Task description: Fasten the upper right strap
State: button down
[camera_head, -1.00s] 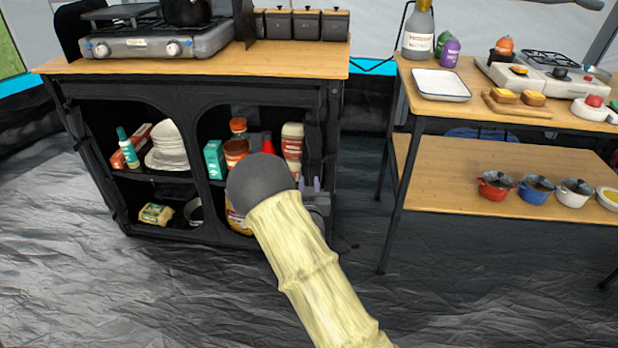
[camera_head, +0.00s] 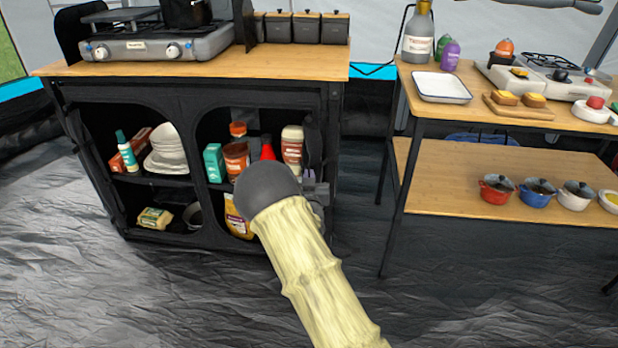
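The black fabric cabinet (camera_head: 187,98) stands at the left with two arched openings. A dark rolled flap (camera_head: 313,135) hangs at the right edge of its right opening. I cannot make out the upper right strap itself against the black cloth. My gripper (camera_head: 316,189) is at the right side of the right opening, below the visible flap and close to the cabinet. My own pale arm with its dark round joint hides part of it. Its fingers are too small and covered to show whether they are open or holding anything.
Bottles and jars (camera_head: 237,158) fill the right opening near my gripper; bowls (camera_head: 165,145) stand in the left one. A stove (camera_head: 155,45) sits on top. A two-level table (camera_head: 440,185) with several small pots stands at the right. A floor gap separates it from the cabinet.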

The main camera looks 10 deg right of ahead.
aim_at(301, 164)
jog(key=shift+w+a, duration=0.45)
jog(key=shift+w, duration=0.25)
jog(key=shift+w+a, duration=0.45)
jog(key=shift+w, duration=0.2)
jog(key=shift+w+a+r, duration=0.1)
jog(key=shift+w+a, duration=0.15)
jog(key=shift+w, duration=0.05)
jog(key=c, duration=1.6)
grip_release()
jog(key=shift+a, duration=0.1)
jog(key=shift+w+d, duration=0.2)
jog(key=shift+d, duration=0.05)
